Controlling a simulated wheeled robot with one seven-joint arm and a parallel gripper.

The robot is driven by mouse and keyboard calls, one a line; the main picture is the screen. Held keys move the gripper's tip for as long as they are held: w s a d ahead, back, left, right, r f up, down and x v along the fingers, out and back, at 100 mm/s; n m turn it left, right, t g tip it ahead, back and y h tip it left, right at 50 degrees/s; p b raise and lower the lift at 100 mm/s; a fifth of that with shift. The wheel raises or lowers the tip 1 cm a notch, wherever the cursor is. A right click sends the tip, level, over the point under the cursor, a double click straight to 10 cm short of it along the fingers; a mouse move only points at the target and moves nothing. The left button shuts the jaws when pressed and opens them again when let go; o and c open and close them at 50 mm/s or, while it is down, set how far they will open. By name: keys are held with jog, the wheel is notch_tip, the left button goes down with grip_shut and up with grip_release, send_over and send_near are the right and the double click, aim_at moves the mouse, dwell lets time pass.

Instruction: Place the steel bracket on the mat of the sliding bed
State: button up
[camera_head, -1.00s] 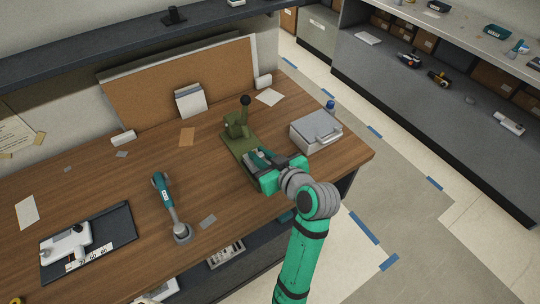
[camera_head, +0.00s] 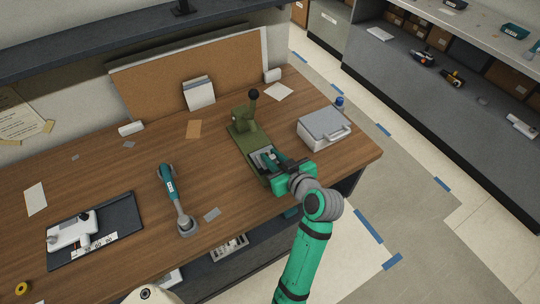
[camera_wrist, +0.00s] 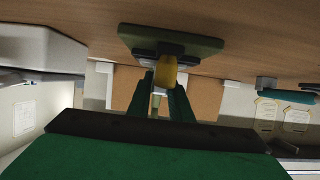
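The green press-like fixture (camera_head: 240,127) with a black ball-topped lever stands on the wooden bench, its sliding bed towards my gripper. A small grey metal piece, seemingly the steel bracket (camera_head: 264,157), is at the bed's near end; the mat beneath is mostly hidden. My gripper (camera_head: 278,166) is just to its right, low over the bench, with its fingers apart. In the wrist view my fingers (camera_wrist: 162,88) point at the green base (camera_wrist: 205,44).
A grey lidded box (camera_head: 322,128) stands close to the right of the fixture. A teal hand tool (camera_head: 170,187) lies to the left, and a dark tray (camera_head: 124,215) with a white device (camera_head: 72,230) lies farther left. The bench between tool and fixture is mostly clear.

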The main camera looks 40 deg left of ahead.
jog(key=o, duration=0.3)
jog(key=shift+r, duration=0.15)
jog(key=v, duration=1.2)
jog(key=shift+r, duration=0.1)
jog(key=shift+a, duration=0.1)
